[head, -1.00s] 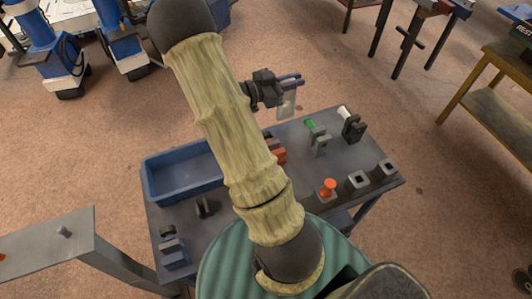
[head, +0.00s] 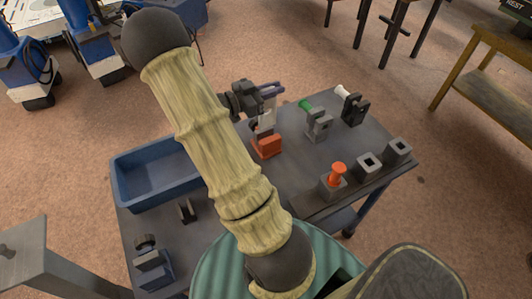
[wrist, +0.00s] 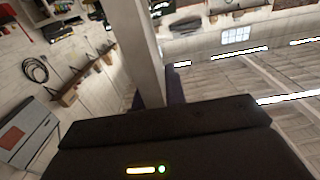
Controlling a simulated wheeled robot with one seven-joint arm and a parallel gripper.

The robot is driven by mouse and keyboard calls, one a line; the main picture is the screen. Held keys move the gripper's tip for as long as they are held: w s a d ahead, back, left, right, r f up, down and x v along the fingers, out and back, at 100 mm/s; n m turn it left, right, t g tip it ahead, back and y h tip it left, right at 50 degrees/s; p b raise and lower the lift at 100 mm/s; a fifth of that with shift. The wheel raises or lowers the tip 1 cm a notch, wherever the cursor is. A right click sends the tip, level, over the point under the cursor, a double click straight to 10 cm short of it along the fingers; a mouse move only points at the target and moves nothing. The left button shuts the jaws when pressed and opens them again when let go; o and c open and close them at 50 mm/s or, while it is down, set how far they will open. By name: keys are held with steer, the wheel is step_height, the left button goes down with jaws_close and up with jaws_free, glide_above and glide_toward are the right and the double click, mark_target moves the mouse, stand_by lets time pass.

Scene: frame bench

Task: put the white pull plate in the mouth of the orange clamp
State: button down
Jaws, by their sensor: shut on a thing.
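My gripper (head: 272,91), with purple fingers, is shut on the white pull plate (head: 266,119) above the bench. The plate hangs down from the fingers. A pale upright bar in the wrist view (wrist: 138,50) looks like the same plate, seen edge-on. The orange clamp (head: 266,147) stands on the bench directly below the plate in the head view, just right of my arm. The plate's lower end overlaps the clamp's upper part in the picture. I cannot tell whether it is inside the mouth, touching or still above it.
The bench (head: 300,165) also holds a green-topped grey clamp (head: 318,122), a white-topped dark clamp (head: 351,105), an orange knob on a block (head: 335,177) and square sockets (head: 368,165). A blue tray (head: 150,180) sits at left. My arm crosses the middle.

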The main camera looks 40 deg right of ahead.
mark_target(272, 113)
steer(key=shift+f, duration=0.1)
steer(key=shift+f, duration=0.1)
steer(key=shift+f+p, duration=0.3)
steer(key=shift+f, duration=2.5)
steer(key=shift+f, duration=2.1)
steer(key=shift+f, duration=0.15)
steer(key=c, duration=1.5)
jaws_free()
steer(key=shift+o, duration=0.2)
